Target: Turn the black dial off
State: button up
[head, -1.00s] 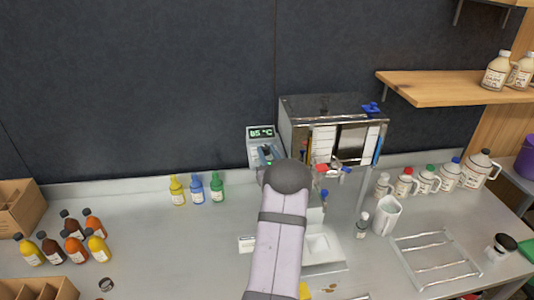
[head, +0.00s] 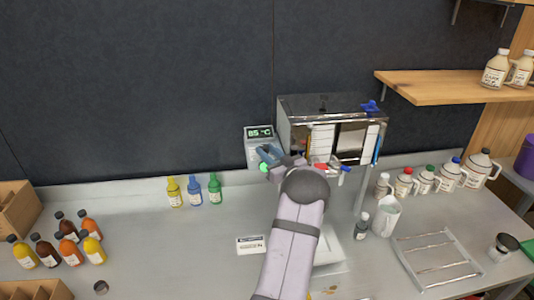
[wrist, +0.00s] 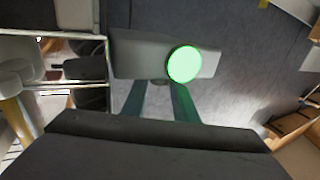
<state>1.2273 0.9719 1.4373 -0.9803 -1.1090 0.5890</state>
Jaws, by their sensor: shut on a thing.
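The grey control box (head: 252,150) stands at the left of the metal evaporator (head: 330,108) in the head view. Its lit display (head: 260,132) reads 85 °C. My gripper (head: 266,154) is at the front face of this box, below the display. Its bluish fingers cover the place of the black dial, which I cannot make out now. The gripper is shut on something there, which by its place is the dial. In the wrist view a glowing green disc (wrist: 184,63) on a grey body lies just beyond the fingers. The dial's angle is hidden.
Yellow, blue and green bottles (head: 194,190) stand left of my arm. A small white label card (head: 251,245) lies on the counter. A white pitcher (head: 384,218) and several jugs stand at the right.

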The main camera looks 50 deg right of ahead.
jog(key=shift+f, duration=0.1)
jog(key=o, duration=1.1)
jog(key=shift+c, duration=0.2)
jog(key=shift+w+a+r+m+h, duration=0.1)
jog(key=shift+w+r+m+h, duration=0.1)
jog(key=shift+m+h, duration=0.15)
jog(key=shift+p, duration=0.35)
jog(key=shift+w+a+m+g+h+p, duration=0.15)
jog(key=shift+m+g+h+p, duration=0.35)
jog(key=shift+h, duration=0.3)
jog(key=shift+s+a+m+g+h+p, duration=0.15)
jog(key=shift+m+g+h+p, duration=0.25)
jog(key=shift+m+g+h, duration=0.25)
jog(key=b+v, duration=0.1)
jog(key=b, duration=0.2)
jog(key=b+v, duration=0.2)
jog(key=b, duration=0.2)
jog(key=f+b+v, duration=0.1)
jog(key=b+v, duration=0.1)
jog(key=b, duration=0.2)
jog(key=shift+a, duration=0.1)
